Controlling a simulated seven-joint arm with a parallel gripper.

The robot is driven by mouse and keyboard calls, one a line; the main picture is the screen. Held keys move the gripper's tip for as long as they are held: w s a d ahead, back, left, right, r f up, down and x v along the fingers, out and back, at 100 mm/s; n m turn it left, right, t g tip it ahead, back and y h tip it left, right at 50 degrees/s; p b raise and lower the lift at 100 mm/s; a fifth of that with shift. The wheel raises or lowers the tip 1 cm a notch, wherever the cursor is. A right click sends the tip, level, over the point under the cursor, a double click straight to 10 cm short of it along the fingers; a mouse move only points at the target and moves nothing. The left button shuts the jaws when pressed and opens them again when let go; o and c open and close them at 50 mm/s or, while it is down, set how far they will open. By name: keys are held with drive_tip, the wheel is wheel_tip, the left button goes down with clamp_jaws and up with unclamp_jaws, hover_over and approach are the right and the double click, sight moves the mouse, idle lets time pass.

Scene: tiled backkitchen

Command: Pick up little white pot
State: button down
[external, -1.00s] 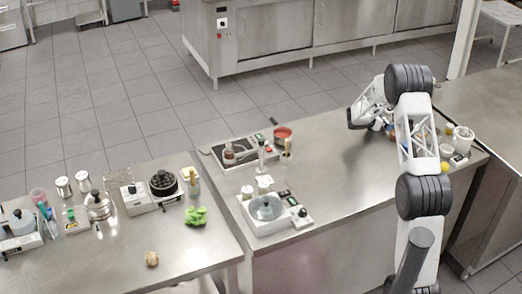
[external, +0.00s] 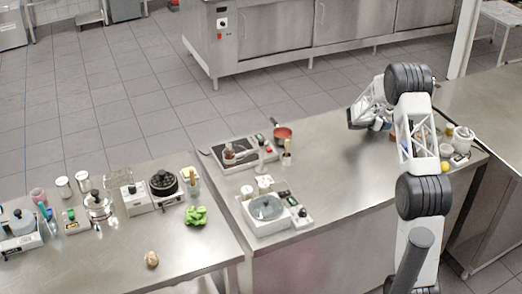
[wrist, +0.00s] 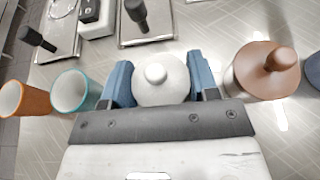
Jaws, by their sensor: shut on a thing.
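The little white pot (wrist: 162,82), round with a knob on its lid, is in the middle of the wrist view. My gripper (wrist: 160,84) has its two blue fingers on either side of the pot and is shut on it. The pot's lower part is hidden behind the gripper body. In the external view my gripper (external: 378,125) is low over the right part of the steel counter, and my arm partly hides it. I cannot make out the held pot there, nor tell whether it is clear of the counter.
In the wrist view a brown lidded pot (wrist: 268,72) stands close to the right finger. A teal-rimmed cup (wrist: 70,90) and an orange cup (wrist: 22,99) are at the left. A white jar (external: 463,138) and yellow ball (external: 445,167) are at the counter's right. The counter's middle (external: 335,160) is clear.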

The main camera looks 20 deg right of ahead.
sight(384, 118)
drive_tip(key=shift+r, duration=0.1)
drive_tip(key=shift+r, duration=1.7)
drive_tip(key=s+a, duration=0.2)
drive_tip(key=s, duration=0.2)
drive_tip(key=s+a+r, duration=0.1)
drive_tip(key=s+a, duration=0.2)
drive_tip(key=s, duration=0.2)
drive_tip(key=s+a, duration=0.3)
drive_tip(key=s, duration=0.2)
drive_tip(key=shift+r, duration=0.2)
